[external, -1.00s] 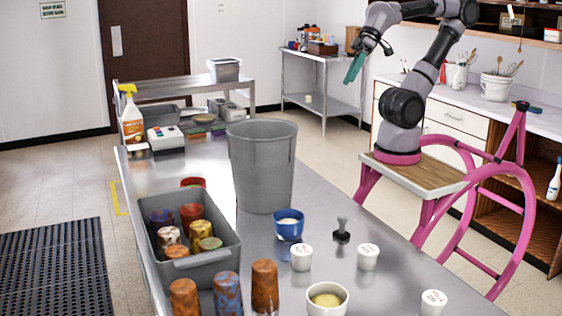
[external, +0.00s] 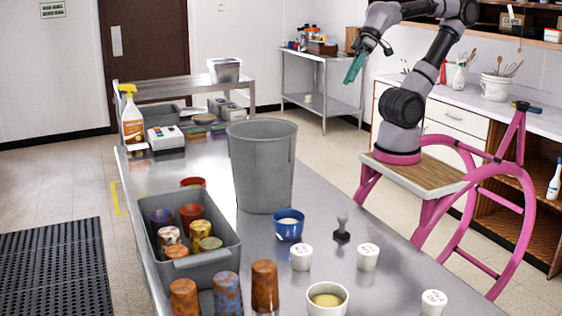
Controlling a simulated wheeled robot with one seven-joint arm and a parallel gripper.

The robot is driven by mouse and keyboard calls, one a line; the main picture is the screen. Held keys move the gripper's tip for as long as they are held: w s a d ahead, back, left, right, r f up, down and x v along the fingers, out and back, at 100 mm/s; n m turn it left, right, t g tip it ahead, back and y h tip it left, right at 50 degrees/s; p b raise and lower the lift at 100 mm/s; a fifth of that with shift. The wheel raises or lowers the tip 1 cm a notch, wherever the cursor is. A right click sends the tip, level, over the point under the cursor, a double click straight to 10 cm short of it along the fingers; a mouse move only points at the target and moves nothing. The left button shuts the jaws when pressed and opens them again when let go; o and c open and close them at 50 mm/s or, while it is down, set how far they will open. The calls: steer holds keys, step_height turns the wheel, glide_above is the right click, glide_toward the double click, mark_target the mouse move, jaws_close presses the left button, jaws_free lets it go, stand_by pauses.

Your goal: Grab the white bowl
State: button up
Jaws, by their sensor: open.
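A white bowl (external: 327,301) with something yellowish inside stands at the front of the steel table (external: 385,262), near the lower edge of the external view. My gripper (external: 354,68) has teal fingers and is raised high above the far side of the table, well away from the bowl. It is open and I see nothing held in it. The gap between its fingers is hard to make out at this angle.
A tall grey bin (external: 262,165) stands mid-table. A blue bowl (external: 289,224), a dark stamp-like tool (external: 342,230) and white tubs (external: 301,257) stand behind the white bowl. Left are a grey tub (external: 205,264) of cups and several loose cups (external: 265,287).

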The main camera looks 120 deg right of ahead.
steer(key=shift+c, duration=0.8)
steer(key=shift+a, duration=0.1)
steer(key=w+a+f+m+g+y, duration=0.35)
steer(key=w+a+f, duration=0.25)
steer(key=w+a, duration=0.35)
steer(key=w+a+f+m+g+y, duration=0.2)
steer(key=w+a+f+g+y, duration=0.15)
steer(key=w+a+f, duration=0.45)
steer(key=m+y, duration=0.4)
steer(key=m, duration=0.5)
glide_toward(327, 306)
steer(key=s+d+r, duration=0.3)
steer(key=s+d, duration=0.1)
steer(key=s, duration=0.2)
steer(key=shift+t, duration=0.3)
steer(key=x, duration=1.1)
steer(key=shift+w+r, duration=0.1)
jaws_close()
